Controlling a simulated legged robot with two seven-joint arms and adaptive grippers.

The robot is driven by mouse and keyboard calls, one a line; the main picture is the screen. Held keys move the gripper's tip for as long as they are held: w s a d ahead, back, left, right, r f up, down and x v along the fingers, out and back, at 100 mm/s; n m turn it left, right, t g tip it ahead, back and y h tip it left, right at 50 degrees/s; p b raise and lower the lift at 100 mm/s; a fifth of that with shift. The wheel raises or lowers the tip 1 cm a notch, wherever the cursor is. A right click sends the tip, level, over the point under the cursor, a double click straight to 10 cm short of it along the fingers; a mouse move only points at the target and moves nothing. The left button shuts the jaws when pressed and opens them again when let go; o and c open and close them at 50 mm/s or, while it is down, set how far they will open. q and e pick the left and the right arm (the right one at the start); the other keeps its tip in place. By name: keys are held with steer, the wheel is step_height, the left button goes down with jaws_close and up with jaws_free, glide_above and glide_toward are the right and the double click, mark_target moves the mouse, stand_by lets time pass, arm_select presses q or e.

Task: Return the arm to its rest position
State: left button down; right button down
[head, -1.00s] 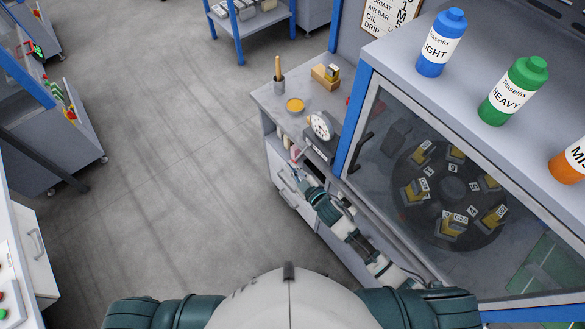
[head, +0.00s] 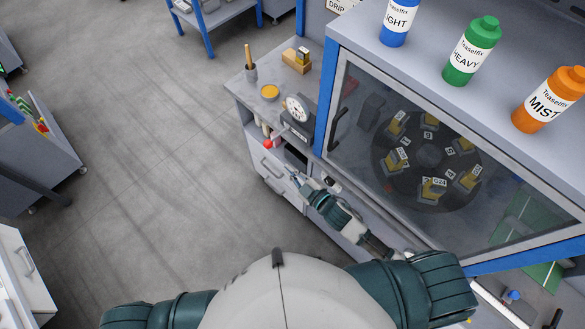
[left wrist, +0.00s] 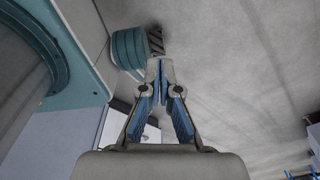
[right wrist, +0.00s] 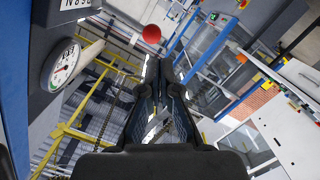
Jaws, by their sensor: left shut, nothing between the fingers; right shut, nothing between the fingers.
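My right arm reaches forward in the head view, and its gripper (head: 297,180) is beside the grey drawer cabinet, just in front of the dial gauge. In the right wrist view the right gripper (right wrist: 152,70) has its fingers together with nothing between them. My left gripper shows only in the left wrist view (left wrist: 160,65), where its blue-padded fingers are closed and empty above the grey floor. Part of my own body shows at the left of that view. The left gripper is out of sight in the head view.
A glass-fronted cabinet (head: 345,68) with a carousel (head: 428,156) inside stands right of my right arm. Blue (head: 397,22), green (head: 471,50) and orange (head: 548,99) bottles stand on top. A dial gauge (head: 297,108) and red ball knob (head: 268,143) are near the right gripper. Open floor (head: 150,130) lies left.

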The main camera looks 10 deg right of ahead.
steer(key=d+f+m+g+h, duration=0.1)
steer(key=d+f+m+h, duration=0.15)
steer(key=f, duration=0.65)
steer(key=d+f+m+g+h, duration=0.15)
steer(key=d+f, duration=0.25)
steer(key=f, duration=0.5)
steer(key=s+d+f+m+g+h+b, duration=0.1)
steer(key=s+d+f+g+h, duration=0.2)
steer(key=f, duration=0.6)
steer(key=s+d+f+m, duration=0.1)
steer(key=s+d+f, duration=0.25)
steer(key=f, duration=0.45)
steer(key=s+d+f+m+g+h, duration=0.1)
steer(key=s+d+f+m+g, duration=0.25)
steer(key=s+f, duration=1.1)
arm_select(q)
steer(key=shift+s+a+f+b, duration=0.1)
steer(key=shift+a+f+b, duration=0.2)
steer(key=shift+f, duration=0.3)
steer(key=shift+a+f+b, duration=0.25)
steer(key=shift+f, duration=0.3)
arm_select(e)
steer(key=s+f+g, duration=0.2)
steer(key=s, duration=0.7)
steer(key=s+f+m+g+h, duration=0.1)
steer(key=s+f+g, duration=0.1)
steer(key=s, duration=0.7)
steer(key=shift+s+a, duration=0.15)
